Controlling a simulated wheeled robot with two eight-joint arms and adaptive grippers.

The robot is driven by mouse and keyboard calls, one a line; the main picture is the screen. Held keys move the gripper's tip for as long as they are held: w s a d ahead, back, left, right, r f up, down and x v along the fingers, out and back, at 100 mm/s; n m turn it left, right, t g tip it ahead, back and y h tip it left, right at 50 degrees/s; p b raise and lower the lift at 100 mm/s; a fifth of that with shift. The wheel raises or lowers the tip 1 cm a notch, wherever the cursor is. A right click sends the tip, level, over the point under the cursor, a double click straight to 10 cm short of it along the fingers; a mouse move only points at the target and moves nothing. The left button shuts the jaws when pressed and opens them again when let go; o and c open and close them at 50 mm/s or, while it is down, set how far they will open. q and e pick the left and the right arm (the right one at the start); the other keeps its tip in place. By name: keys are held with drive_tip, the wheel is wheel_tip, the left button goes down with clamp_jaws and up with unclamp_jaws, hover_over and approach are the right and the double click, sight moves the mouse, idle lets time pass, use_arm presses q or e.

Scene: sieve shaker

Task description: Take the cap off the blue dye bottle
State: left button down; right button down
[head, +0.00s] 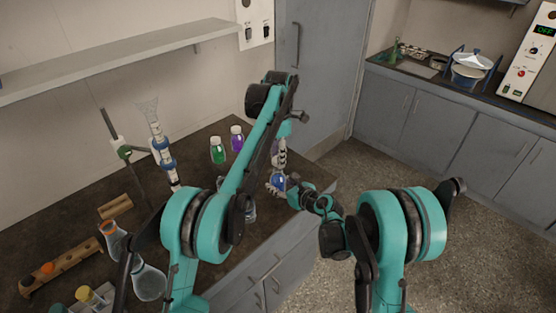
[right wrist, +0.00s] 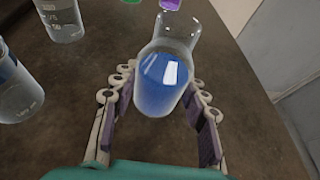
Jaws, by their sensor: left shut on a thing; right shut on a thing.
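The blue dye bottle (head: 278,180) stands near the right edge of the dark bench. My right gripper (head: 277,188) is shut around its body. In the right wrist view, the clear bottle with blue liquid (right wrist: 162,82) sits between the two finger pads of the right gripper (right wrist: 162,115).
A green bottle (head: 217,151) and a purple bottle (head: 237,139) stand behind to the left. A clear beaker (right wrist: 60,18) and another clear vessel (right wrist: 16,88) are left of the blue bottle. A burette stand (head: 122,149), flasks (head: 149,282) and a wooden rack (head: 62,268) fill the bench's left.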

use_arm(q)
drive_tip(key=shift+r, duration=1.2)
use_arm(e)
drive_tip(key=c, duration=0.7)
unclamp_jaws()
drive_tip(key=shift+c, duration=0.2)
